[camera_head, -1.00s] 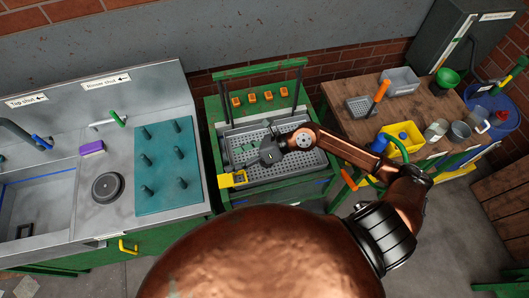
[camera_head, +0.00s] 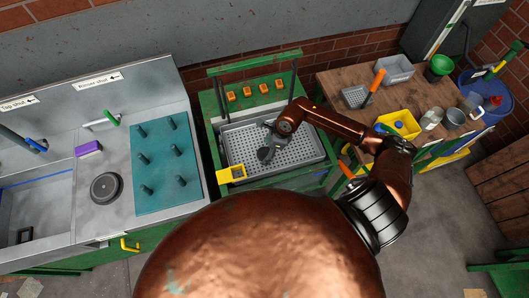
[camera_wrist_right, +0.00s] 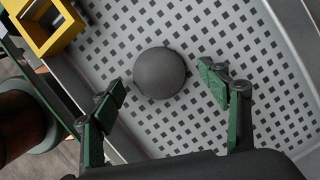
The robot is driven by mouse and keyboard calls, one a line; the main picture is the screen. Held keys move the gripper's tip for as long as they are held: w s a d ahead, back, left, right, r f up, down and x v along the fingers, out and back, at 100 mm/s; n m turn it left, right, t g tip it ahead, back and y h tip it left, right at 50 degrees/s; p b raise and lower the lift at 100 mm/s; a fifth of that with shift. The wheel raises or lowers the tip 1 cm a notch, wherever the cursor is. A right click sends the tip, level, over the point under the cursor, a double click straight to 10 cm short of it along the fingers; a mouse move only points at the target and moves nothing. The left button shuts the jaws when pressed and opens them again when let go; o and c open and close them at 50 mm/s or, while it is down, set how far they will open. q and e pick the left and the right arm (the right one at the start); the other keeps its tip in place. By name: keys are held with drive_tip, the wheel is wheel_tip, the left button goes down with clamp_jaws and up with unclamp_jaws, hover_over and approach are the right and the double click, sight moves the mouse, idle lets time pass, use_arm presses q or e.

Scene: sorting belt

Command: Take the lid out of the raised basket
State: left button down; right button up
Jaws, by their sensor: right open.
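The lid (camera_wrist_right: 160,73) is a dark grey round disc lying on the perforated floor of the grey basket (camera_wrist_right: 200,115). In the right wrist view it shows between and just beyond my right gripper's (camera_wrist_right: 162,82) two green-padded fingers, with bare floor between it and each finger. The gripper is open and empty. In the head view the right gripper (camera_head: 266,153) hangs over the left-middle part of the raised basket (camera_head: 305,151), and I cannot clearly tell the lid from the dark gripper there. My left gripper is not in view.
A yellow handle (camera_head: 232,174) sits at the basket's front left corner. Dark uprights and a green frame with orange blocks (camera_head: 247,91) stand behind. A sink counter with a teal peg mat (camera_head: 165,165) is left; a wooden table (camera_head: 335,85) with containers is right.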

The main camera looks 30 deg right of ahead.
drive_tip(key=shift+a+f, duration=0.1)
drive_tip(key=shift+f, duration=0.3)
drive_tip(key=c, duration=0.7)
drive_tip(key=shift+c, duration=0.2)
drive_tip(key=shift+r, duration=0.1)
